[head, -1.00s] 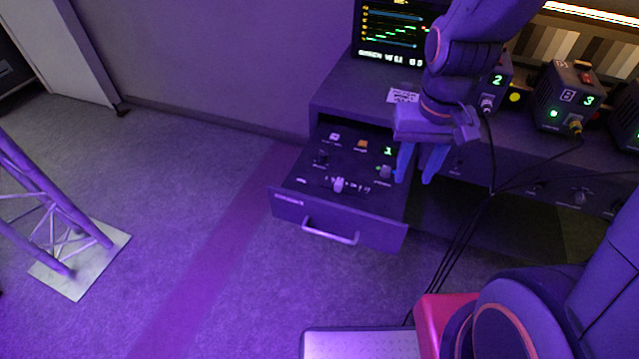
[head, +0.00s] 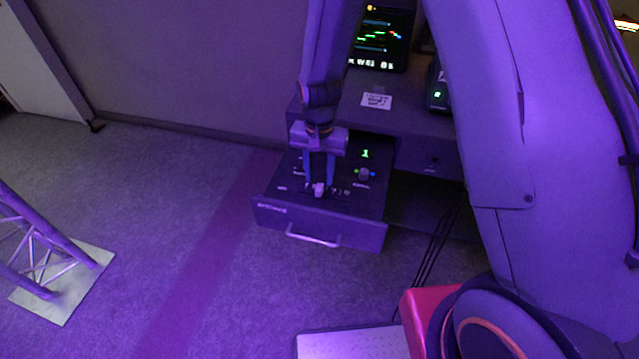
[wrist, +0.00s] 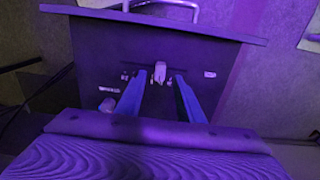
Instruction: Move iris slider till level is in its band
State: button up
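The slider knob (head: 319,189), a small pale block, stands on the panel in the open drawer (head: 275,212). In the wrist view the knob (wrist: 160,72) sits in a slot with small markings beside it. My gripper (head: 318,186) points down over the panel. In the wrist view its two blue fingers (wrist: 161,78) are apart, one on each side of the knob, with gaps visible. A green digit 1 (head: 365,154) is lit on the panel.
A second knob (head: 364,174) stands right of my gripper on the panel, and also shows in the wrist view (wrist: 107,105). The drawer handle (head: 312,238) sticks out in front. Black cables (head: 437,243) hang at right. A truss (head: 38,250) stands at left on open floor.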

aim_at(319, 187)
jog(key=shift+f+p, duration=0.45)
jog(key=shift+f, duration=1.9)
grip_shut()
